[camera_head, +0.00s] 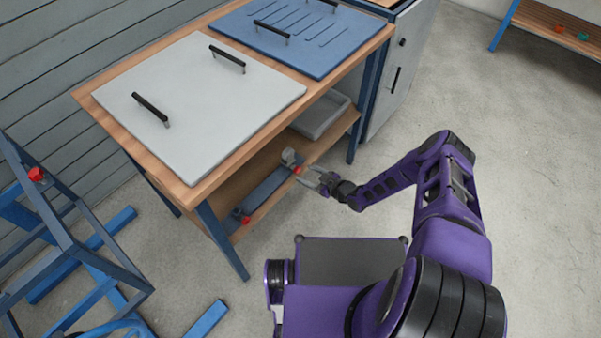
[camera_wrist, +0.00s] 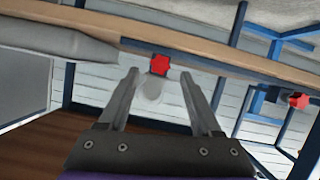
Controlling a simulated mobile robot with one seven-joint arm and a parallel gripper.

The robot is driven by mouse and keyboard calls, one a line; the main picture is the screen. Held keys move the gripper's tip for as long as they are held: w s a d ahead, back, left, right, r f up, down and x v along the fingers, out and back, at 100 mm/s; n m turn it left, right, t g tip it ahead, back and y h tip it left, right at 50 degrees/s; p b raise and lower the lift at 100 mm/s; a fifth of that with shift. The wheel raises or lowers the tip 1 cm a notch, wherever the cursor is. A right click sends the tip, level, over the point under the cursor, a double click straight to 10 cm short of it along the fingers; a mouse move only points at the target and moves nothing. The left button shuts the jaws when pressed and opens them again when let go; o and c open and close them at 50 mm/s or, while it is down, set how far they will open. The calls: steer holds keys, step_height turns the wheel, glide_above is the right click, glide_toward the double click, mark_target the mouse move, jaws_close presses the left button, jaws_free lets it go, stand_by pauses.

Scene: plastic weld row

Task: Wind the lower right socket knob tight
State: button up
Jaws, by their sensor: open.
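The lower right socket knob (camera_head: 297,170) is a small red lobed knob at the right end of a blue rail (camera_head: 268,190) under the workbench, beside a grey rounded fitting (camera_head: 289,156). My gripper (camera_head: 311,178) is open and empty, just right of this knob. In the wrist view the red knob (camera_wrist: 160,65) shows in the gap between the open fingertips (camera_wrist: 159,74), with a pale round part (camera_wrist: 150,88) below it. Whether the fingers touch the knob or stop short of it, I cannot tell.
Another red knob (camera_head: 246,219) is at the rail's left end. A grey tray (camera_head: 322,116) sits on the lower shelf. The bench top (camera_head: 180,194) overhangs. A blue frame (camera_head: 75,245) with a red knob (camera_head: 37,174) stands at left. Floor at right is clear.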

mark_target(299, 170)
steer(key=shift+b+x, duration=0.3)
steer(key=shift+x, duration=1.7)
jaws_close()
